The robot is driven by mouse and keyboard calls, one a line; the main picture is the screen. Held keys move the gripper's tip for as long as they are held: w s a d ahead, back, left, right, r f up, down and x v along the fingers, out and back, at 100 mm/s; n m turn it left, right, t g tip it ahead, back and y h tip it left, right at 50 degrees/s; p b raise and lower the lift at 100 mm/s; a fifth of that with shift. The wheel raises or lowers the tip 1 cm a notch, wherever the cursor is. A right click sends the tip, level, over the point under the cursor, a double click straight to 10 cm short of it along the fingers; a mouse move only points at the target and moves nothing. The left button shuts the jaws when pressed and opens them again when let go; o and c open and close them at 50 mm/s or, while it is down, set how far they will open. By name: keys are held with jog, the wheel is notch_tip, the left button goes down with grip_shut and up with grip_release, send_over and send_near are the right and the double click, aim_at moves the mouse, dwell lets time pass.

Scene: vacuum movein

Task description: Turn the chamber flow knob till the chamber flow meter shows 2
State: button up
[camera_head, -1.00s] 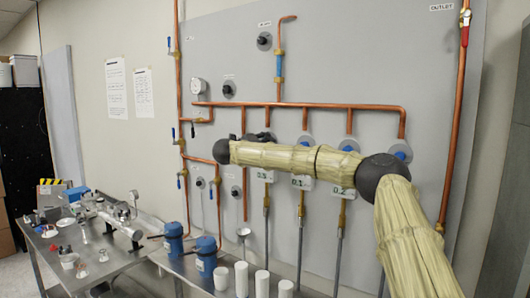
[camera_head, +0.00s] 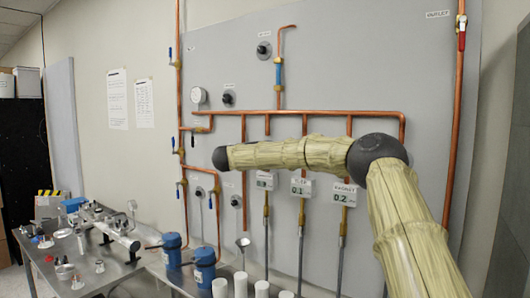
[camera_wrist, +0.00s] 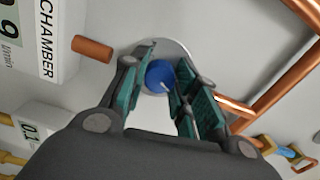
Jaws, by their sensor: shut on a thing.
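The blue chamber knob (camera_wrist: 160,76), with a white mark on its face, sits on a round grey disc on the wall panel. My gripper (camera_wrist: 172,84) has its teal-padded fingers on either side of this knob and is shut on it. A white "CHAMBER" label (camera_wrist: 47,42) stands at the upper left of the wrist view, turned sideways. In the head view my arm hides the gripper and the knob.
Copper pipes (camera_head: 300,112) run across the grey panel (camera_head: 345,65), close around the gripper. Other displays read 0.1 (camera_head: 300,188) and 0.2 (camera_head: 342,195).

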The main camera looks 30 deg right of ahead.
jog(key=shift+f+n, duration=0.1)
jog(key=shift+n, duration=0.4)
jog(key=o, duration=1)
jog(key=shift+w+a, duration=0.15)
jog(key=v, duration=1.2)
